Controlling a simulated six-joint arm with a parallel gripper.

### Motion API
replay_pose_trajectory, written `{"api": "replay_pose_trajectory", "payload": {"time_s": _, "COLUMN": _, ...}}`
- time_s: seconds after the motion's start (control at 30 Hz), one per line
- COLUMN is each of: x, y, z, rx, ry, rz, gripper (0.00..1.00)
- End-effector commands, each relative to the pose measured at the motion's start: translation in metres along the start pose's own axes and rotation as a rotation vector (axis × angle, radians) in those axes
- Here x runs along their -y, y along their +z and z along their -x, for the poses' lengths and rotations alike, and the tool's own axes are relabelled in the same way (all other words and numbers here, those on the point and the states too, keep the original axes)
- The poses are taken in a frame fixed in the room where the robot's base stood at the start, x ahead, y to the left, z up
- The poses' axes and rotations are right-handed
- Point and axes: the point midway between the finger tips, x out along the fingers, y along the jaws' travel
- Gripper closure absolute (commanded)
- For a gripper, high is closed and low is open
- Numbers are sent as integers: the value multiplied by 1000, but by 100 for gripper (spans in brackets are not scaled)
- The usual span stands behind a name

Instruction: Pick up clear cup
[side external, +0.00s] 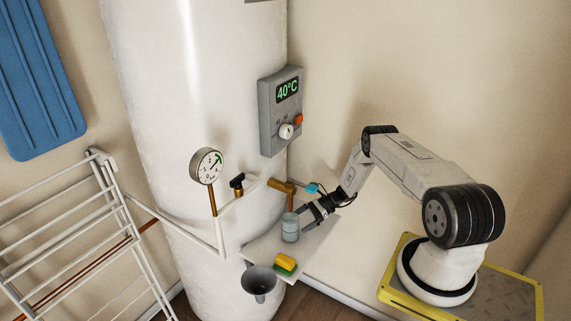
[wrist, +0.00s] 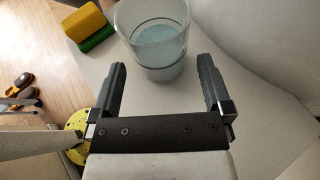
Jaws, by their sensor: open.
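The clear cup (side external: 290,228) stands upright on a small pale shelf, next to the white tank. In the wrist view the cup (wrist: 153,38) has a bluish tint inside and stands just ahead of my gripper's fingertips. My gripper (side external: 312,211) is to the right of the cup in the side view. In the wrist view my gripper (wrist: 163,72) is open, with one finger on each side and nothing between them. The cup's base is partly in view, and the shelf (wrist: 245,50) is bare to its right.
A yellow and green sponge (side external: 285,264) lies on the shelf (side external: 262,240) near the cup; it also shows in the wrist view (wrist: 88,25). A dark funnel (side external: 259,281) is at the shelf's front edge. A pipe and valve (side external: 283,187) stand behind the cup.

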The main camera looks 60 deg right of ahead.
Motion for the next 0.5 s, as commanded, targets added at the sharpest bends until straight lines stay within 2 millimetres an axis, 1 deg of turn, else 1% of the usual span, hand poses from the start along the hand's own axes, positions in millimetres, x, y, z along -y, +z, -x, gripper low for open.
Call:
{"api": "replay_pose_trajectory", "payload": {"time_s": 0.03, "x": -1, "y": 0, "z": -7, "rx": 1, "ry": 3, "rz": 0, "gripper": 0}}
{"api": "replay_pose_trajectory", "payload": {"time_s": 0.1, "x": -2, "y": -1, "z": -16, "rx": 1, "ry": 3, "rz": -1, "gripper": 0}}
{"api": "replay_pose_trajectory", "payload": {"time_s": 0.23, "x": -1, "y": -1, "z": -29, "rx": 0, "ry": 2, "rz": 0, "gripper": 0}}
{"api": "replay_pose_trajectory", "payload": {"time_s": 0.33, "x": -1, "y": -1, "z": -34, "rx": -1, "ry": 1, "rz": 0, "gripper": 0}}
{"api": "replay_pose_trajectory", "payload": {"time_s": 0.5, "x": -1, "y": -1, "z": -36, "rx": -1, "ry": 1, "rz": 0, "gripper": 0}}
